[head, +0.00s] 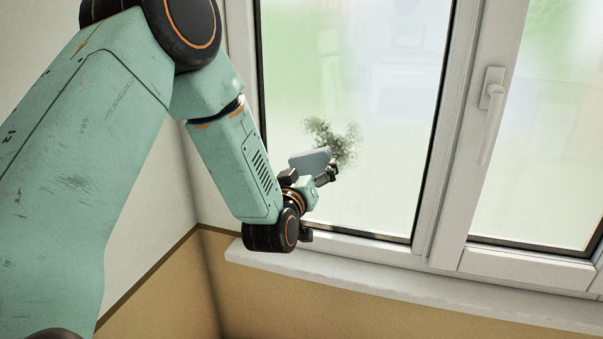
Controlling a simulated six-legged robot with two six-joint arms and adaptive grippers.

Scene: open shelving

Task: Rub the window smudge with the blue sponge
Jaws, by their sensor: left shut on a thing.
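A dark, speckled smudge (342,137) marks the lower middle of the left window pane. My left gripper (322,171) is just below and left of it, shut on the sponge (309,159), which looks grey-blue here. The sponge overlaps the lower left part of the smudge in the head view. I cannot tell whether it touches the glass. Part of the smudge is hidden behind the sponge and gripper. My right gripper is not in view.
The white window frame (433,190) divides two panes, with a handle (491,97) on the right sash. A white sill (350,280) runs below the window, under my left wrist. A wall corner stands close on the left.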

